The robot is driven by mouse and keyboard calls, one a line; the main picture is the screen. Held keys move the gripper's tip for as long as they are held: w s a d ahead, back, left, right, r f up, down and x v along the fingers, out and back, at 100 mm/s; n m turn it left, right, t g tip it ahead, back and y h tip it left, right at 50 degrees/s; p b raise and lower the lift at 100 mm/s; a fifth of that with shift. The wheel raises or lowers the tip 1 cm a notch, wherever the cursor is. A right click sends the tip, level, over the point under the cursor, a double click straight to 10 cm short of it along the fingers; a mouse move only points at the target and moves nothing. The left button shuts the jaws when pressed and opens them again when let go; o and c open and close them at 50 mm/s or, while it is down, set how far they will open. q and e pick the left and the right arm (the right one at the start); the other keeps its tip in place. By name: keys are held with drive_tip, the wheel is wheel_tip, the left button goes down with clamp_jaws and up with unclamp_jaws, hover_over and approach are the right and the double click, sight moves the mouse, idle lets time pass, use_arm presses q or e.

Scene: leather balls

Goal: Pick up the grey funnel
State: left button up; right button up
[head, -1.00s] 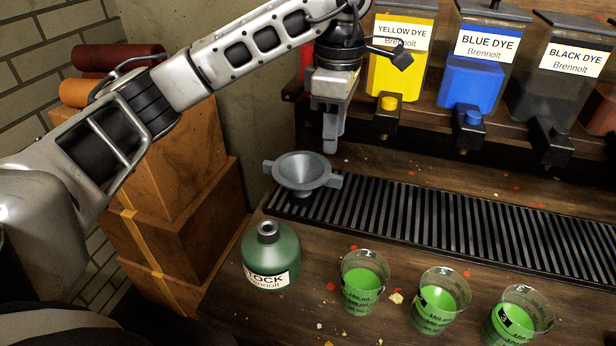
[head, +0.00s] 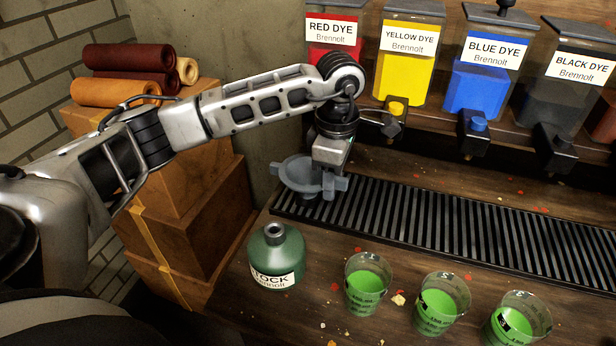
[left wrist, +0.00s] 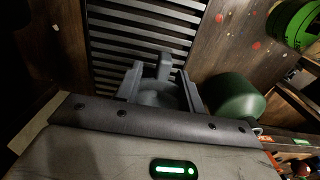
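The grey funnel (head: 296,177) stands at the left end of the black slatted drip grate, wide mouth up, with a side tab at left and right. My left gripper (head: 328,188) is down at the funnel's right side, its fingers low by the right tab. In the left wrist view the funnel (left wrist: 162,97) shows just beyond the gripper body, with its far tab pointing away. Two grey fingers (left wrist: 161,92) appear spread on either side of it. The gripper body hides the near tab and any contact. My right gripper is not in view.
The green stock bottle (head: 275,258) stands in front of the grate (head: 430,230). Several cups of green liquid, one here (head: 368,284), stand to its right. Dye dispensers (head: 405,65) line the shelf behind. Stacked boxes (head: 185,240) are at left.

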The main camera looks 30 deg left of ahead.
use_arm(q)
clamp_jaws()
drive_tip(key=shift+r, duration=0.1)
